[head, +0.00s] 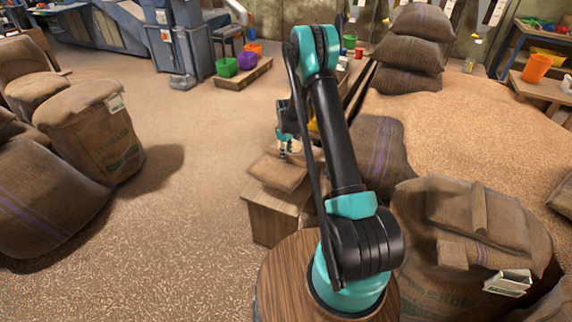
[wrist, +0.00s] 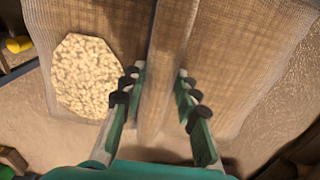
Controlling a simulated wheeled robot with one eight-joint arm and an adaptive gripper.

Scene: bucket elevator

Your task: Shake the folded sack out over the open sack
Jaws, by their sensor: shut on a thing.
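My gripper (head: 286,152) reaches down beyond my arm in the head view. It is shut on the raised ridge of the folded sack (head: 277,173), a flat brown woven sack over a box-like wooden stand (head: 272,218). In the wrist view my fingers (wrist: 158,90) stand on either side of the ridge of the folded sack (wrist: 240,50), whose panels spread to both sides. A pale, many-sided patch with a grain-like texture (wrist: 88,76) shows at left there. I cannot tell whether it is the open sack's mouth. My arm hides part of the stand.
Full sacks (head: 95,135) stand at left. A grain heap (head: 470,120) and stacked sacks (head: 408,50) are at back right. Another folded sack (head: 480,215) lies on a bulging sack at front right. Coloured buckets (head: 247,60) stand at the back. The floor at left centre is clear.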

